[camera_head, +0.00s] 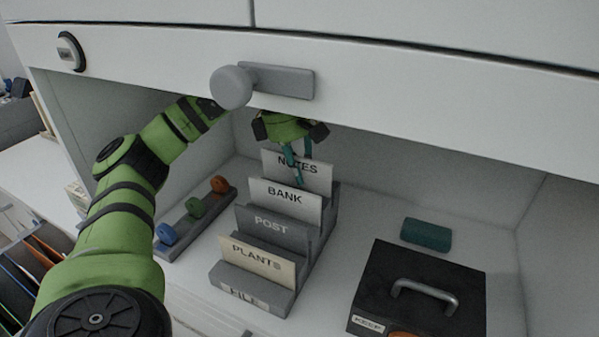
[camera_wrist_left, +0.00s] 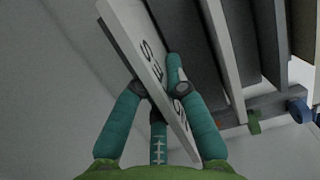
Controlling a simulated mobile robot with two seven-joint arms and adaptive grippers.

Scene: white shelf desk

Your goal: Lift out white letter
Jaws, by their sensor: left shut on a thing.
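A grey letter holder labelled FILE (camera_head: 243,293) stands on the shelf desk with cards in a row of slots. At the back is a white NOTES letter (camera_head: 321,172), and in front of it a whitish BANK letter (camera_head: 285,207). My left gripper (camera_head: 297,172) comes down from above at the NOTES letter. In the left wrist view its teal fingers (camera_wrist_left: 165,90) are shut on the NOTES letter (camera_wrist_left: 128,28), one finger on its printed face. The letter's lower edge is hidden behind BANK, so I cannot tell if it is clear of its slot.
A POST card (camera_head: 275,232) and cream PLANTS card (camera_head: 255,258) stand farther forward. A rack with coloured knobs (camera_head: 196,207) lies left. A black box with a handle (camera_head: 420,290) and a green block (camera_head: 426,235) are right. The cabinet front (camera_head: 400,80) overhangs the shelf.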

